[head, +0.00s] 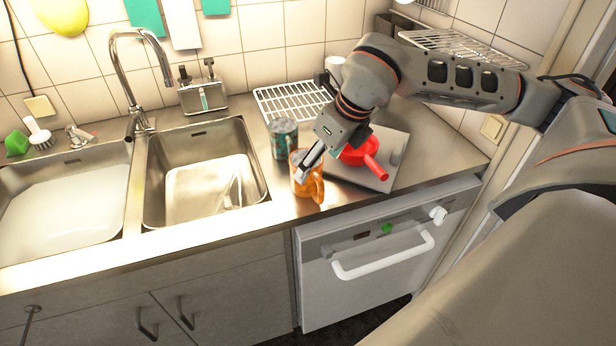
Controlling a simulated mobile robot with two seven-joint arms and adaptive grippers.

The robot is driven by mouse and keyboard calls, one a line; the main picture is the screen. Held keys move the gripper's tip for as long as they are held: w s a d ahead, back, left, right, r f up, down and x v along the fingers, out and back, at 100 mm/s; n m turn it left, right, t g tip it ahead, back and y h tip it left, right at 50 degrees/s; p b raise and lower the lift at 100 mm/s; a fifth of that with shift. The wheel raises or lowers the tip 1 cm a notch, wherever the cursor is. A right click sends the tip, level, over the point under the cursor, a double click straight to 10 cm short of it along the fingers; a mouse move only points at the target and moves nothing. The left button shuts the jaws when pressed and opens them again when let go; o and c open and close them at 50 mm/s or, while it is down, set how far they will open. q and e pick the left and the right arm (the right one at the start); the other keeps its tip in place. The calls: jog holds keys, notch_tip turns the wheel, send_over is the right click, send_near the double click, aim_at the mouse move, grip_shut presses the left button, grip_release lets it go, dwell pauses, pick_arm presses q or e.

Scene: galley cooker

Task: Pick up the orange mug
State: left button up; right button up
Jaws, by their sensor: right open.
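The orange mug (307,185) stands upright on the steel counter, near its front edge and right of the sink. Its handle is on the right side. My right gripper (306,166) is open at the mug's top, with its fingers over or at the rim. I cannot tell whether a finger is inside the mug or touching it. The gripper hides part of the mug's rim. My left gripper is not in view.
A dark patterned mug (284,138) stands close behind the orange mug. A white wire rack (290,99) lies behind. The double sink (200,172) is left, with a tall tap (137,80).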

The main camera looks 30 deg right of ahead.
aim_at(310, 180)
jog(key=w+f, duration=0.2)
jog(key=f, duration=0.1)
jog(key=shift+w+a+p, duration=0.15)
jog(key=shift+a+p, duration=0.05)
jog(key=shift+p, duration=0.1)
jog(key=shift+w+f, duration=0.2)
jog(key=shift+f, duration=0.35)
jog(key=c, duration=1.4)
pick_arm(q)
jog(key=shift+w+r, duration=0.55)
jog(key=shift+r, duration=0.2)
pick_arm(e)
jog(key=shift+r, duration=0.15)
